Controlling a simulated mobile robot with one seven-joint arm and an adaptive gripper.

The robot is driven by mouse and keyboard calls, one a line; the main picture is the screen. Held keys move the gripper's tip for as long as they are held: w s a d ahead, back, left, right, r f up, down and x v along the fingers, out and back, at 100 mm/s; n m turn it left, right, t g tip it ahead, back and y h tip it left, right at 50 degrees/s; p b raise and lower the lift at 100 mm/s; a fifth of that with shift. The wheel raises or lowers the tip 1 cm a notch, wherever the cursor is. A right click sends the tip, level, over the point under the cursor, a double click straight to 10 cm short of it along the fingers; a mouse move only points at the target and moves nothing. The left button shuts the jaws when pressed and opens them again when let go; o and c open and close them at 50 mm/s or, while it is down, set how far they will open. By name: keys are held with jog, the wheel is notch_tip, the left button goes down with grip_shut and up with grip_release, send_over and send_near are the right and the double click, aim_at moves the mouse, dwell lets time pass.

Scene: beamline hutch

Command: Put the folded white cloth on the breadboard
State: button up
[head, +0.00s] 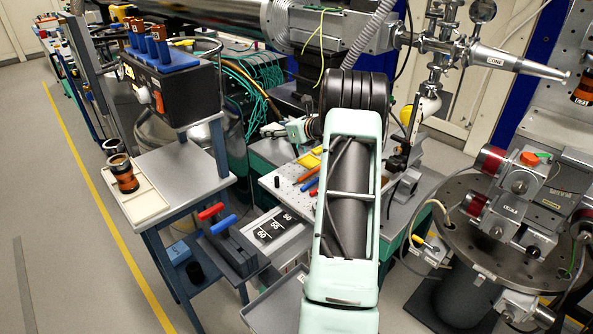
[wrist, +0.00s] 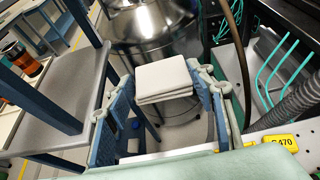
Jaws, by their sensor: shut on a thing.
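The folded white cloth (wrist: 165,78) is a flat, layered square stack in the wrist view. My gripper (wrist: 164,92) is shut on it, with a blue finger pad at each side, and holds it up in the air. In the head view my gripper (head: 287,130) is left of my arm, above the back of the breadboard; I cannot make out the cloth clearly there. The breadboard (head: 275,187) is a pale plate with holes, partly hidden by my arm. Its edge shows at the lower right of the wrist view (wrist: 299,128).
On the breadboard lie a yellow block (head: 307,161), orange, blue and red handled tools and a small black cylinder (head: 277,181). A steel vessel (wrist: 150,30) and teal cables (head: 262,75) stand behind. A grey side table (head: 190,170) stands left.

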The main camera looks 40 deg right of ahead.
jog(key=s+f, duration=0.2)
jog(key=s, duration=0.2)
send_over(290, 175)
jog(key=f, duration=0.4)
jog(key=shift+w+d+f, duration=0.15)
jog(key=shift+w+f, duration=0.2)
jog(key=shift+f, duration=0.05)
jog(key=shift+s+f, duration=0.2)
jog(key=shift+f, duration=0.05)
jog(key=shift+s+f, duration=0.15)
jog(key=shift+f, duration=1.55)
jog(key=shift+f, duration=0.2)
jog(key=o, duration=0.6)
jog(key=shift+c, duration=0.2)
jog(key=shift+r, duration=0.1)
